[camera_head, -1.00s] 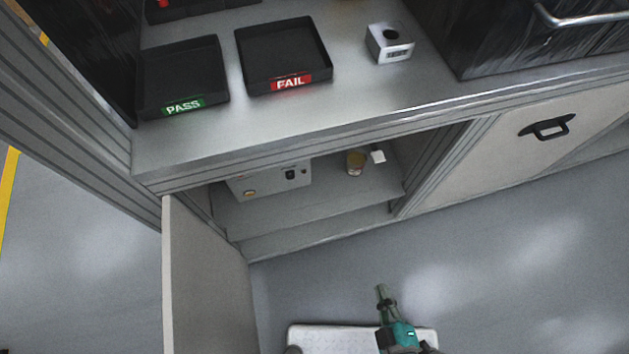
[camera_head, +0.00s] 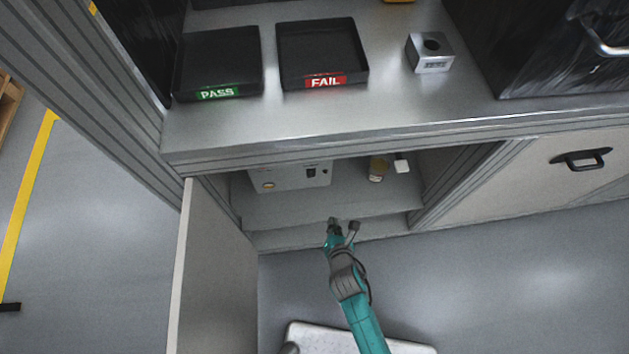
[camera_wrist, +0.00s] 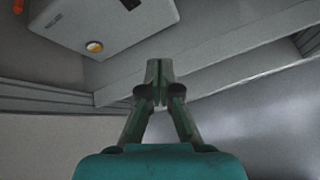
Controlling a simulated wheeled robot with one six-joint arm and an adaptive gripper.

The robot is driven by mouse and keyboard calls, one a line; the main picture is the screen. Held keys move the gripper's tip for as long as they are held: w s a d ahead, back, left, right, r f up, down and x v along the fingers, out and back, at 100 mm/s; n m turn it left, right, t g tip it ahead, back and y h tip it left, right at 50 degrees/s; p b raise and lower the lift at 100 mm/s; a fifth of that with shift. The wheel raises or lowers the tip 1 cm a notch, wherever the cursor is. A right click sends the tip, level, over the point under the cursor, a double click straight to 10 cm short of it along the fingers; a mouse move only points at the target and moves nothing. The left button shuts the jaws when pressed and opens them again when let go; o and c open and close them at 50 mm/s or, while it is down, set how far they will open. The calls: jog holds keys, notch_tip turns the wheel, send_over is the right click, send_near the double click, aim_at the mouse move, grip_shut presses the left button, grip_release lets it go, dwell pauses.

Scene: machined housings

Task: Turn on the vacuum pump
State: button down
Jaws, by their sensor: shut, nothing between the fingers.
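The vacuum pump appears to be the light grey box (camera_head: 290,178) inside the open cupboard under the worktop. In the wrist view my gripper (camera_wrist: 157,85) is shut and empty.
The open cupboard door (camera_head: 212,270) stands left of my arm. A yellowish jar (camera_head: 378,170) and a small white item (camera_head: 401,163) are right of the box. The worktop edge (camera_head: 330,140) overhangs the opening. PASS (camera_head: 218,65) and FAIL (camera_head: 322,52) trays stand above.

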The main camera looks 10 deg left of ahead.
jog(key=w+a+n, duration=0.4)
jog(key=a+n, duration=0.1)
jog(key=shift+w+a+f, duration=0.25)
jog(key=shift+w+a, duration=0.05)
jog(key=shift+w, duration=0.1)
send_near(311, 173)
jog(key=w+a+f, duration=0.1)
jog(key=w+f, duration=0.4)
jog(key=f, duration=0.1)
jog(key=shift+a, duration=0.3)
jog(key=shift+w+f, duration=0.1)
jog(key=shift+f, duration=0.05)
